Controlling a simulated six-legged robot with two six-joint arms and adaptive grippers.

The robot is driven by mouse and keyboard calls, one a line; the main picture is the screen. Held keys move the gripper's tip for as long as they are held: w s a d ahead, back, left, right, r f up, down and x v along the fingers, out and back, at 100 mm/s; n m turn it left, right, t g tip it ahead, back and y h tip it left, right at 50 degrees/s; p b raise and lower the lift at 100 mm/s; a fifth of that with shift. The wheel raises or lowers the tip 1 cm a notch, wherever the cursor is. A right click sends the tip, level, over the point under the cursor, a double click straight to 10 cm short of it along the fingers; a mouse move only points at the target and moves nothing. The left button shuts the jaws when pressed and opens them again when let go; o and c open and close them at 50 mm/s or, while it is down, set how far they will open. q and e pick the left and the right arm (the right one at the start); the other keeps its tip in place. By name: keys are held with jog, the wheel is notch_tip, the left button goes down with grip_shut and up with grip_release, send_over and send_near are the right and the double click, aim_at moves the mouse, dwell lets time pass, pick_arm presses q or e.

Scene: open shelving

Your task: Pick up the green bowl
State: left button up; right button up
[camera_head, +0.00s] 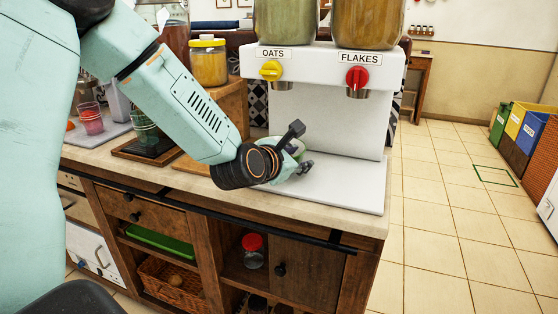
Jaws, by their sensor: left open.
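The green bowl (296,147) is at the foot of the white dispenser, below the OATS spout, on its pale tray (340,193). Only a small part of the bowl shows, since my left gripper and wrist cover the rest. My left gripper (301,149) is open, with one finger above and one below the visible part of the bowl in the picture. I cannot tell whether the fingers touch the bowl. My right gripper is out of view.
The white dispenser (325,110) stands right behind my gripper, with a yellow OATS knob (271,70) and a red FLAKES knob (357,77). A yellow-lidded jar (208,62) stands on a wooden box to the left. The tray's right side is clear.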

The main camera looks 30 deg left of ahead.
pick_arm(q)
jog(key=shift+s+r, duration=0.15)
jog(key=shift+c, duration=0.3)
jog(key=c, duration=0.4)
grip_shut()
